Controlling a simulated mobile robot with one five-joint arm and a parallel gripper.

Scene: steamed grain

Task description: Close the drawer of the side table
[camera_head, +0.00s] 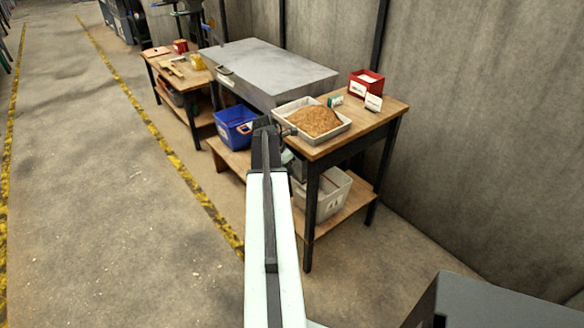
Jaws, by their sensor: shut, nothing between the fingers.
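A wooden side table (392,107) with dark legs stands right of centre against the wall. It bears a pale metal tray (345,123) of brown grain (316,121). I cannot make out its drawer; my arm hides part of the table's left side. My arm reaches up from the bottom centre. My gripper (284,131) is at its far end, just left of the tray in the picture. It is shut and empty. Whether it touches the table or tray, I cannot tell.
A grey metal chest (270,66) with a front handle stands beyond the table, with a blue bin (234,127) below. A white bin (326,197) sits on the lower shelf. A red box (367,84) stands on the tabletop. The floor at left is clear.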

